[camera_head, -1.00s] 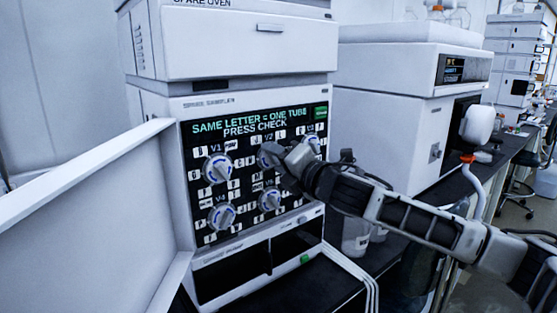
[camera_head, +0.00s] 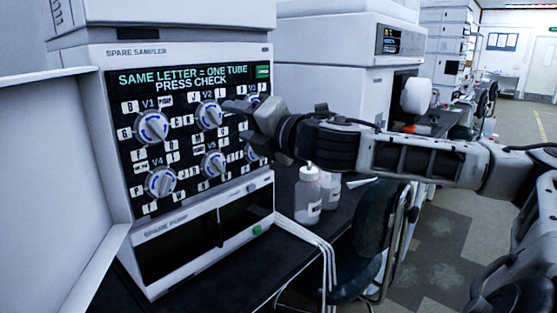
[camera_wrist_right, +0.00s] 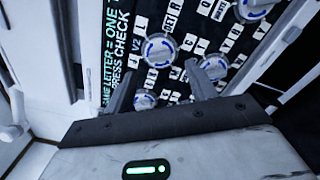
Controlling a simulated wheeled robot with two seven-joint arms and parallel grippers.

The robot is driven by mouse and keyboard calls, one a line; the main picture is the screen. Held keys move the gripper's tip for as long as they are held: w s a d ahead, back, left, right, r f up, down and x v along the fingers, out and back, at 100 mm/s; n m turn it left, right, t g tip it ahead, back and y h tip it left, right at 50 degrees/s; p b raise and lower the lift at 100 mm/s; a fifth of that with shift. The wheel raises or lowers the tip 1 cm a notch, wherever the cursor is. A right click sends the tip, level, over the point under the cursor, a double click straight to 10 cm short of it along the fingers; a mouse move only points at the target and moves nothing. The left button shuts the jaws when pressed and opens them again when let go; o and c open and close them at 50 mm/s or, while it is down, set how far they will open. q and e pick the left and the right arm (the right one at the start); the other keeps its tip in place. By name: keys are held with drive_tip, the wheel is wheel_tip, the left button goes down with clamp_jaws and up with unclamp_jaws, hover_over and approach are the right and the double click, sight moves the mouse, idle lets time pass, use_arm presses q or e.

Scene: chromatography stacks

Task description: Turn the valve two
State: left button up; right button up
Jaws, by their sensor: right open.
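Valve V2 (camera_head: 209,115) is a round pale knob with a blue ring, in the top middle of the black sampler panel (camera_head: 120,103). In the right wrist view V2 (camera_wrist_right: 158,50), beside its label, lies beyond the fingertips and roughly between them. My right gripper (camera_head: 238,107) comes in from the right and is just right of V2 in the head view. It also shows in the wrist view (camera_wrist_right: 160,82), with its fingers apart and nothing between them. It appears clear of the knob. My left gripper is out of view.
Knobs V1 (camera_head: 151,127), V4 (camera_head: 160,182) and V5 (camera_head: 213,163) surround V2. My right gripper partly covers V3 and V6 on the right. A green-lit display reads "PRESS CHECK". A white bottle (camera_head: 308,195) stands on the dark bench. A white panel (camera_head: 45,190) is at left.

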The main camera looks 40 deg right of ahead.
use_arm(q)
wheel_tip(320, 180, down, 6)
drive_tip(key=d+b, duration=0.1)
drive_tip(key=b, duration=0.7)
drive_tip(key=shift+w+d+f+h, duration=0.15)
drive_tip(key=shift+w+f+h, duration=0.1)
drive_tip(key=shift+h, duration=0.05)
use_arm(e)
drive_tip(key=s, duration=0.9)
drive_tip(key=shift+d, duration=0.2)
